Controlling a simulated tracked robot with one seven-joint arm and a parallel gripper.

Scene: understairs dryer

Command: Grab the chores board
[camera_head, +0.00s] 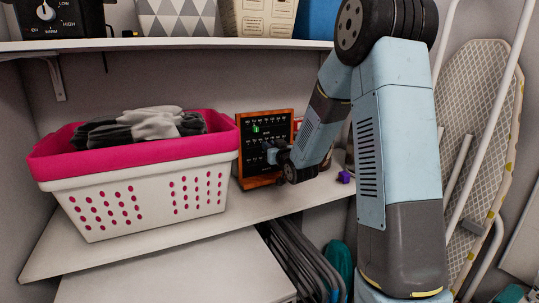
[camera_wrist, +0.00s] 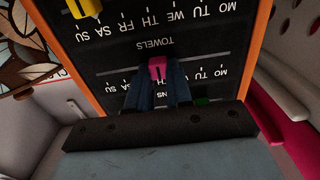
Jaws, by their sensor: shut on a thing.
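The chores board (camera_head: 262,118) is a black panel in an orange-brown wooden frame, upright on the white shelf right of the laundry basket. In the wrist view its face (camera_wrist: 120,45) appears upside down, with weekday letters and a "TOWELS" row. My gripper (camera_head: 272,156) is at the board's lower front. In the wrist view my gripper (camera_wrist: 158,78) has its two dark fingers close together, shut on a small pink slider (camera_wrist: 157,66) on that row. A yellow slider (camera_wrist: 85,8) and part of a green one (camera_wrist: 202,100) also show. My gripper hides the rest of the board's face.
A white basket (camera_head: 150,200) with a pink rim and grey cloths stands close left of the board. A small purple object (camera_head: 344,177) lies to its right. An upper shelf (camera_head: 180,44) runs above. An ironing board (camera_head: 470,120) leans at right.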

